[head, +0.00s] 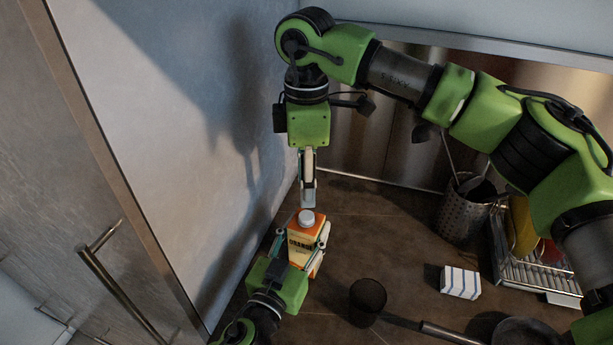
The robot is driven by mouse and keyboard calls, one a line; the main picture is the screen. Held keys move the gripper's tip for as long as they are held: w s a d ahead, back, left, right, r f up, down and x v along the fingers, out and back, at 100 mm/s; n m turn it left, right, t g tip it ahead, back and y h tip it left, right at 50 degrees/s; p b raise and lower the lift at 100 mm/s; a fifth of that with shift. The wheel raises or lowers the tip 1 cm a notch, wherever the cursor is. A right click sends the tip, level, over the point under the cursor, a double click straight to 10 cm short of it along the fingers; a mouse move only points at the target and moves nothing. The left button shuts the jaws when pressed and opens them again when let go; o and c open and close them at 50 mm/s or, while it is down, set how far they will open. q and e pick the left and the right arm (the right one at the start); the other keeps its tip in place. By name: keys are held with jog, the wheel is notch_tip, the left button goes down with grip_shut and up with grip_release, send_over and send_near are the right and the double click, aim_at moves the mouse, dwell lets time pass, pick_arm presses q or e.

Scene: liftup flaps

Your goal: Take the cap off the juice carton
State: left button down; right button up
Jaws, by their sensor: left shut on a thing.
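An orange and white juice carton (301,244) stands on the brown counter, left of centre. Its grey-white cap (306,217) is on top. My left gripper (302,248) comes from below, with a finger on each side of the carton, and is shut on it. My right gripper (308,192) points down just above and behind the cap. Its fingers look close together from this side, and I cannot tell their opening or whether they touch the cap.
A dark cup (367,299) and a blue-striped white block (460,282) stand to the right. A metal utensil holder (464,214) and a dish rack (535,268) with plates are farther right. A pan (527,332) lies at the bottom right. A wall rises close on the left.

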aim_at(307, 215)
notch_tip(307, 215, down, 7)
dwell(0.4)
grip_shut()
